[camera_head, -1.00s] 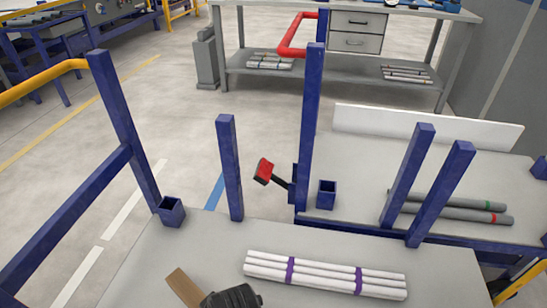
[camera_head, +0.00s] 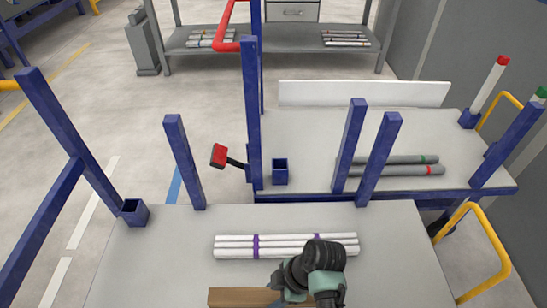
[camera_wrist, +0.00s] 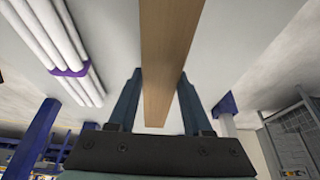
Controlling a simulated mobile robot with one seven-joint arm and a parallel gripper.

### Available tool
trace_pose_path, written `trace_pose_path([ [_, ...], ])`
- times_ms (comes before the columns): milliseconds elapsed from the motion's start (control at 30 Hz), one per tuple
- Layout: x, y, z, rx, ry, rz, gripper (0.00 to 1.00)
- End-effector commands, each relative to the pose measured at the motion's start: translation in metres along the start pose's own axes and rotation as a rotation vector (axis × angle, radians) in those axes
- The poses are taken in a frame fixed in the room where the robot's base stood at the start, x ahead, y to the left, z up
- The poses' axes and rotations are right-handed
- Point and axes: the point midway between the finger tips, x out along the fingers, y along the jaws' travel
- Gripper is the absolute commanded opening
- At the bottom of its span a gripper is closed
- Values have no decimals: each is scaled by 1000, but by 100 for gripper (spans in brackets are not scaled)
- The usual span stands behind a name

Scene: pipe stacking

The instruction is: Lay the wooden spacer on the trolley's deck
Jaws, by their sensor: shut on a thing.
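The wooden spacer (camera_head: 238,297) is a long, light-brown bar at the bottom of the head view, lying crosswise in front of a row of white pipes (camera_head: 230,246) with purple bands. My gripper (camera_head: 284,299) is shut on it, partly hidden by my wrist. In the wrist view the spacer (camera_wrist: 170,50) runs between the two fingers of my gripper (camera_wrist: 158,90). The spacer is over the near grey deck (camera_head: 150,255), which has blue posts; I cannot tell whether it touches the deck.
Blue posts (camera_head: 184,160) rise along the near deck's far edge, with a blue socket (camera_head: 134,212) at its left corner. Beyond is another grey deck (camera_head: 310,150) with grey pipes (camera_head: 395,170). A yellow handle (camera_head: 490,235) stands at right. The near deck's left part is clear.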

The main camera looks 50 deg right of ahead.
Motion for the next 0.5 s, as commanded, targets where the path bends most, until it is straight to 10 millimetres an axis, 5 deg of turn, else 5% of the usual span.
trace_pose_path([
  [333,37,1,16,2,-1,2,0],
  [500,38,1,16,0,-1,3,0],
])
